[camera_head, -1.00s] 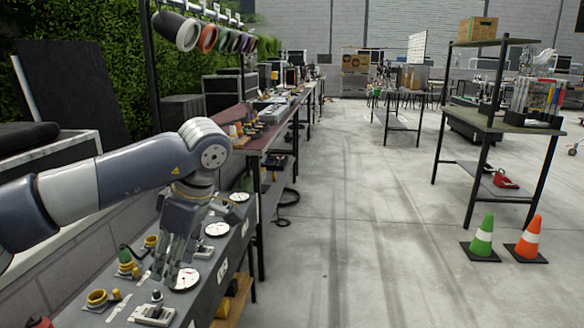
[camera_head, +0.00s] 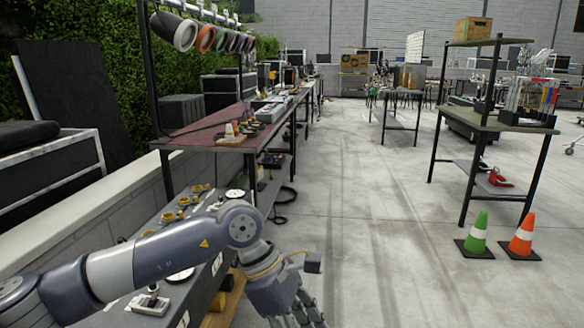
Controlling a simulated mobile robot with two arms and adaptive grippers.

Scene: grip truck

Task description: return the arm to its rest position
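My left arm (camera_head: 160,258) comes in from the left, low in the head view, and bends down at its grey-blue wrist joint. My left gripper (camera_head: 297,312) hangs over the floor just right of the low grey bench (camera_head: 205,290). Its fingers point down, and their tips are at or past the bottom edge of the picture. I see nothing held between them, but I cannot tell how far they are open. My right gripper is not in view.
The low bench holds yellow rings (camera_head: 170,216), white discs (camera_head: 235,194) and a small lever device (camera_head: 149,301). A reddish-topped table (camera_head: 190,138) stands behind it. A green cone (camera_head: 478,232) and an orange cone (camera_head: 522,236) stand right. The middle floor is clear.

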